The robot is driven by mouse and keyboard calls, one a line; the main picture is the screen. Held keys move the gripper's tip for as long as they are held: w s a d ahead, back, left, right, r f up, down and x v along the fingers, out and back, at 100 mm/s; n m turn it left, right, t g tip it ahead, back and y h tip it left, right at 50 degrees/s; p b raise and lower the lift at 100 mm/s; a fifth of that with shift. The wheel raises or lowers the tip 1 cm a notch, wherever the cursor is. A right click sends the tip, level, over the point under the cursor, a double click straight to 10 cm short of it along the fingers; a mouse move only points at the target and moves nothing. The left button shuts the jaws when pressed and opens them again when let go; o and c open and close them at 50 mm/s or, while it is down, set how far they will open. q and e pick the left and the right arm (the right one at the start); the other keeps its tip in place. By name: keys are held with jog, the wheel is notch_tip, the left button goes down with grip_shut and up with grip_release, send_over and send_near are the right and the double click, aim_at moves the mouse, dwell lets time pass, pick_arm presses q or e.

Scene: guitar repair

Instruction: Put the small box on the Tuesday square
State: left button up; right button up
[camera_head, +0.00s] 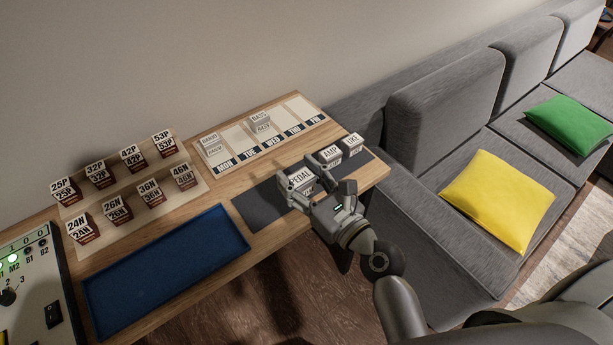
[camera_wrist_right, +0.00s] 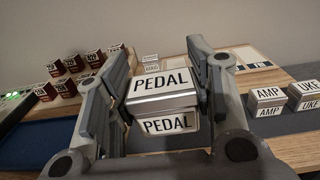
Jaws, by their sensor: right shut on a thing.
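My right gripper (camera_head: 309,179) is shut on the PEDAL box (camera_head: 300,180), a small white-and-silver box with black lettering. The right wrist view shows the PEDAL box (camera_wrist_right: 163,88) between the two fingers. In the head view it is over or on the dark mat (camera_head: 262,206); I cannot tell if it is lifted. The Tuesday square (camera_head: 238,139) on the weekday board is bare, to the left of and behind the gripper. A BANJO box (camera_head: 212,150) stands on Monday and a BASS box (camera_head: 261,124) on Wednesday. My left gripper is not in view.
The AMP box (camera_head: 329,154) and UKE box (camera_head: 352,144) stand on the mat just right of my gripper. A blue tray (camera_head: 165,268), a stepped rack of numbered boxes (camera_head: 118,160) and a control panel (camera_head: 30,290) lie left. A grey sofa (camera_head: 440,120) borders the table's right end.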

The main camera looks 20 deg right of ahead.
jog(key=w+d+f+b, duration=0.1)
jog(key=w+f, duration=0.2)
jog(key=w, duration=0.1)
jog(key=w+d+f+b, duration=0.2)
jog(key=w+f, duration=0.1)
jog(key=w, duration=0.1)
jog(key=w+d+f+b, duration=0.1)
jog(key=w+d+f, duration=0.1)
jog(key=w+f, duration=0.1)
jog(key=shift+w+b, duration=0.4)
jog(key=shift+w, duration=0.2)
jog(key=shift+w+f, duration=0.15)
jog(key=shift+f, duration=0.05)
jog(key=shift+w+d+f+b, duration=0.1)
jog(key=shift+w+f+b, duration=0.05)
jog(key=shift+f+b, duration=0.6)
jog(key=shift+w+d+f+b, duration=0.1)
jog(key=shift+f+b, duration=0.4)
jog(key=shift+f, duration=0.35)
jog(key=shift+f, duration=0.1)
jog(key=shift+f, duration=0.2)
jog(key=o, duration=1)
jog(key=shift+r, duration=0.1)
